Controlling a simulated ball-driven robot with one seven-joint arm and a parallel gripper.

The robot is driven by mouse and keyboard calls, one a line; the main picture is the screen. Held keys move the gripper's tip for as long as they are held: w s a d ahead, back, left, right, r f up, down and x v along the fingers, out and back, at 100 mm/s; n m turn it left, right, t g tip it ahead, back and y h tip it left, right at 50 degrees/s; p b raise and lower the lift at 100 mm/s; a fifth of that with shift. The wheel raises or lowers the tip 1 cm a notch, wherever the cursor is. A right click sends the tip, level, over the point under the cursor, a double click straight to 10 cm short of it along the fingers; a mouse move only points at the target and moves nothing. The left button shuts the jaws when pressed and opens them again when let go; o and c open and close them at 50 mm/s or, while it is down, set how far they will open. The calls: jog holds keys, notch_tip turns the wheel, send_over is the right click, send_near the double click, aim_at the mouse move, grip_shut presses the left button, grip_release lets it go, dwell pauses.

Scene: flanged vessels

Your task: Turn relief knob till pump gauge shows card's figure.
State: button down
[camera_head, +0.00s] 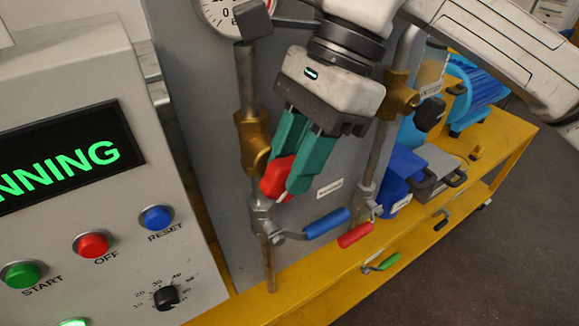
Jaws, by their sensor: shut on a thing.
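My gripper (285,180), with two green fingers, is shut on a red knob (274,182). The knob sits on the front of a brass valve body (252,138) on the left vertical pipe; the fingers partly cover the knob. A round white dial gauge (216,14) is at the top edge, cut off. No card with a figure is recognisable in view.
A grey control box (75,60) with a green-lit display and several buttons stands at left. Blue (327,222) and red (356,234) lever handles lie just below my gripper. A second brass valve (398,97) with a black knob (430,113) is at right. A yellow bench (500,150) runs underneath.

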jog(key=c, duration=1.2)
grip_release()
jog(key=v, duration=1.1)
jog(key=shift+f, duration=0.1)
